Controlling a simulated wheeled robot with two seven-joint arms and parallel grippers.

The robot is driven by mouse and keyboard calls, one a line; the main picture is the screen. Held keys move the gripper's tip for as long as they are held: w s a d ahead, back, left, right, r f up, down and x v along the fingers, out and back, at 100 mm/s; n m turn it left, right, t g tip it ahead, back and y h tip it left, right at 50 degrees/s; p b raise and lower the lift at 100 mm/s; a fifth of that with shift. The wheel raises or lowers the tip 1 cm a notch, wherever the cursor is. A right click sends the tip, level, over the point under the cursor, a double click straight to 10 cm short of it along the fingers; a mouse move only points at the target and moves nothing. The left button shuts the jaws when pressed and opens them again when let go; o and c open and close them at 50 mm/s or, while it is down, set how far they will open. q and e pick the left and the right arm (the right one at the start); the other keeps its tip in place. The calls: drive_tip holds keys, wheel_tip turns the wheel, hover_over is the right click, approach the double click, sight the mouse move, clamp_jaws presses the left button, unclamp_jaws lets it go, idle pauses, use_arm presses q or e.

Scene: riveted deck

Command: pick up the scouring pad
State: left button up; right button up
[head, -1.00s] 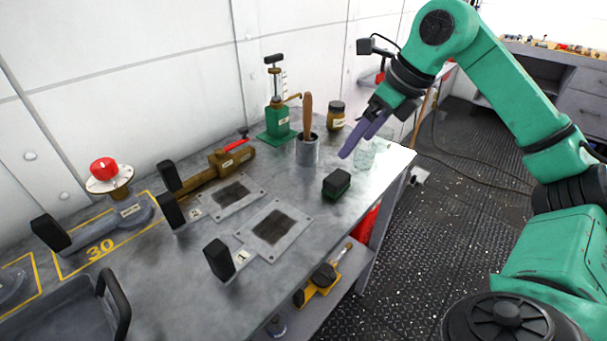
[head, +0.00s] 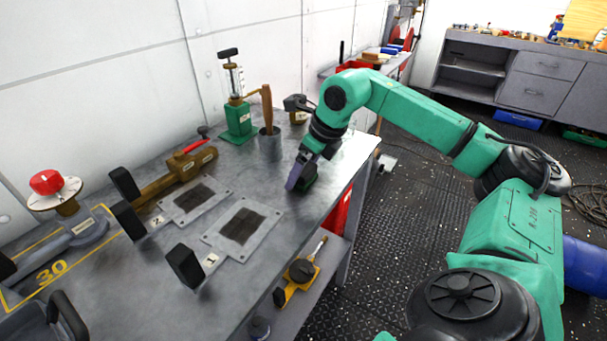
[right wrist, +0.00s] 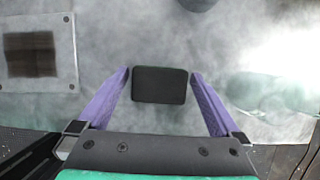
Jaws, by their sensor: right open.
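In the right wrist view the pad (right wrist: 160,85) shows as a black rectangle between the two purple fingers. My right gripper (head: 300,178) is down at the pad and open, one finger on each side of it, with small gaps visible. In the head view the gripper partly hides the pad. My left gripper is in neither view.
A clear glass (right wrist: 270,90) lies or stands right of the gripper in the wrist view.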

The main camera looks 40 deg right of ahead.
drive_tip(key=c, duration=1.2)
drive_tip(key=shift+r, duration=0.1)
wheel_tip(320, 180, up, 20)
drive_tip(key=p, duration=0.6)
drive_tip(key=shift+p, duration=0.3)
